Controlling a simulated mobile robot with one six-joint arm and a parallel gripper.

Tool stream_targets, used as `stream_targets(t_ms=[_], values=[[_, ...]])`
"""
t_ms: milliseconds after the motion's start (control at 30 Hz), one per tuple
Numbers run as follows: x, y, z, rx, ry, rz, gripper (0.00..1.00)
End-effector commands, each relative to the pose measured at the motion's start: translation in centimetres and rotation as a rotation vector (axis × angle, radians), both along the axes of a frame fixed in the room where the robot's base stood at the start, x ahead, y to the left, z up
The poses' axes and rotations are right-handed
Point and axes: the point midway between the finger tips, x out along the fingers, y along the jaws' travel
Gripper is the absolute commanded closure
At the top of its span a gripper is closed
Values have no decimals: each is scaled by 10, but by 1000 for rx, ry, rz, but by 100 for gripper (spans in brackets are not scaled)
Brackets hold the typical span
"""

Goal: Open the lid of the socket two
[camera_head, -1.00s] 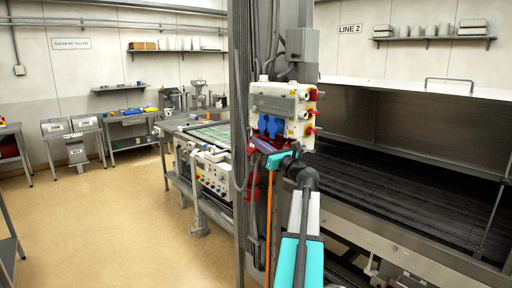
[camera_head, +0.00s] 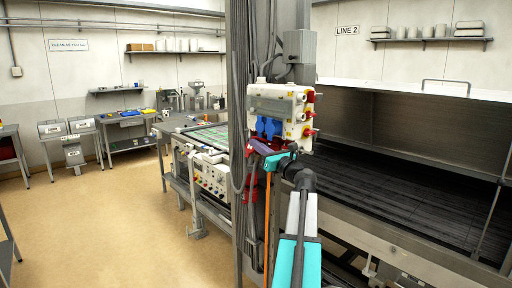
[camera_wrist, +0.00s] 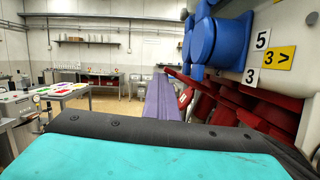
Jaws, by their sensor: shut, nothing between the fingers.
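The white socket box (camera_head: 284,103) is mounted on the grey column. Two blue lidded sockets (camera_head: 268,127) sit low on its front and look shut. Red sockets (camera_head: 309,132) stick out on its right side. My gripper (camera_head: 255,145), with purple fingers, is shut and empty just below the blue sockets. In the wrist view the purple finger (camera_wrist: 160,95) points away, left of and below a blue socket (camera_wrist: 222,40). Labels 3 and 5 show beside it. A gap to the blue lids seems to show.
Red socket parts (camera_wrist: 225,110) lie close right of the finger in the wrist view. Cables and an orange pole (camera_head: 267,215) run down by the column. A steel machine with a hood (camera_head: 420,150) fills the right. The floor at left is clear.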

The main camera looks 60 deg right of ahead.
Motion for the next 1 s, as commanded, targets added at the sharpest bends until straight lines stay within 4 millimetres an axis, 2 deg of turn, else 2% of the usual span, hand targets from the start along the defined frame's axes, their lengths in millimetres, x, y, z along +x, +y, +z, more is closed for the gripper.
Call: stream_targets(t_ms=[67,300,700,1000], values=[[1,4,-5,0,-5,2,100],[2,17,-41,1,6,6,100],[-57,36,-54,0,9,3,100],[-84,46,-59,1,10,7,100]])
